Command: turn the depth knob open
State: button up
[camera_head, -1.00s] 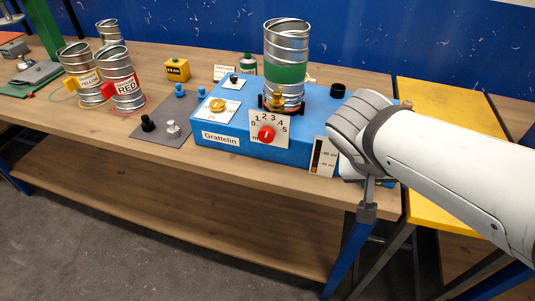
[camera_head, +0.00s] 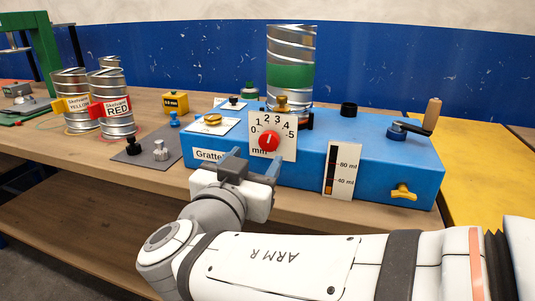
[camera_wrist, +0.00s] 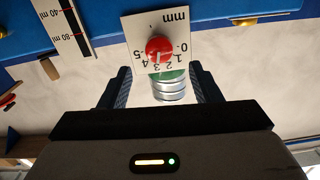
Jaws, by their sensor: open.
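The red depth knob (camera_head: 269,140) sits on a white dial plate (camera_head: 287,146) marked 0 to 5 and "mm", on the front of the blue Grattelin machine (camera_head: 376,160). Its pointer setting is too small to read surely. My gripper (camera_head: 256,160) is open and empty, just in front of and a little below the knob. In the wrist view the knob (camera_wrist: 158,49) shows upside down, centred between my two fingers (camera_wrist: 160,72) but beyond their tips. I see no contact.
A ribbed metal can with a green band (camera_head: 290,76) stands on the machine behind the dial. A gauge plate (camera_head: 341,170), a yellow wing knob (camera_head: 403,192) and a crank (camera_head: 414,127) are to the right. Cans labelled YELLOW (camera_head: 70,117) and RED (camera_head: 116,124) stand left.

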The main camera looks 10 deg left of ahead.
aim_at(268, 143)
jog(key=shift+w+d, duration=0.15)
jog(key=shift+w, duration=1.45)
jog(key=shift+w+d, duration=0.15)
jog(key=shift+w, duration=1.4)
jog(key=shift+c, duration=0.4)
jog(key=c, duration=0.9)
